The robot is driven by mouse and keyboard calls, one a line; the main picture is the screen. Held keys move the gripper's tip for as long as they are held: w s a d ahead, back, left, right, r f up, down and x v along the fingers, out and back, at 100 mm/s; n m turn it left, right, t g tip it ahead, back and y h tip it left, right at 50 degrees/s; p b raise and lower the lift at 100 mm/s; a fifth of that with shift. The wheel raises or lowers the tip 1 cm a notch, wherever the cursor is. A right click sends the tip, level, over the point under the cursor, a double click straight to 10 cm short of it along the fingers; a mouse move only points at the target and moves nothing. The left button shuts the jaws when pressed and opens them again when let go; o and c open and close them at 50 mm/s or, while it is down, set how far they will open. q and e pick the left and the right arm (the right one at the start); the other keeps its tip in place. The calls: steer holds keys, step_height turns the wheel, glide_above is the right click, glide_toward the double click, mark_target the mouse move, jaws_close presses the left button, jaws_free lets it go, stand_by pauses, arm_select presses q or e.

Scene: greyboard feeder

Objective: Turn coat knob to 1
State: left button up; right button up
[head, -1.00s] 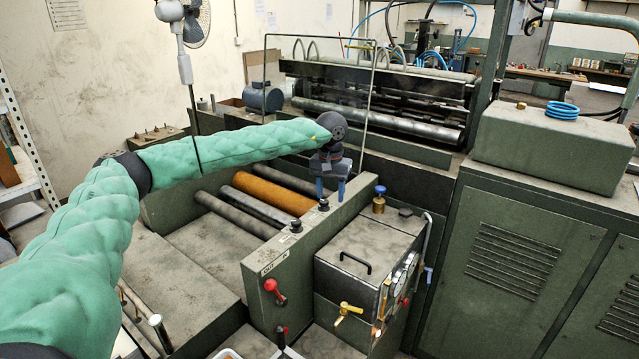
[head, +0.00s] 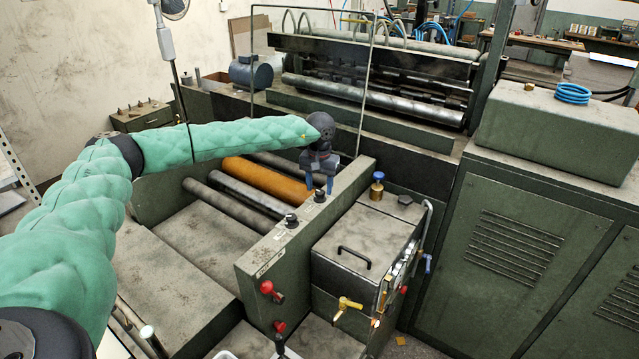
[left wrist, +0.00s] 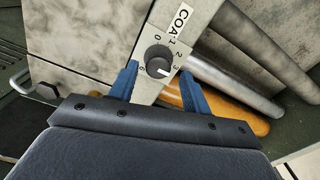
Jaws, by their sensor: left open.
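The coat knob (left wrist: 159,62) is a round dark knob on a grey panel, beside a partly visible label reading "COA". Its white pointer mark points to the lower right in the left wrist view, near the printed 3. The dial numbers 0, 1 and 2 show above and to the right of it. In the left wrist view the knob lies between and ahead of the fingertips (left wrist: 160,80); I see no contact. My right gripper is not in view.
A grey box with a black handle (head: 354,257) and a blue-topped brass valve (head: 377,187) stand to the right. A red lever (head: 270,289) is on the panel's front.

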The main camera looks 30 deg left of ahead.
arm_select(q)
steer(key=shift+s+d+f, duration=0.25)
steer(key=shift+w+a+f, duration=0.1)
steer(key=shift+w+f, duration=0.05)
steer(key=shift+f, duration=0.05)
steer(key=shift+r, duration=0.1)
steer(key=c, duration=1)
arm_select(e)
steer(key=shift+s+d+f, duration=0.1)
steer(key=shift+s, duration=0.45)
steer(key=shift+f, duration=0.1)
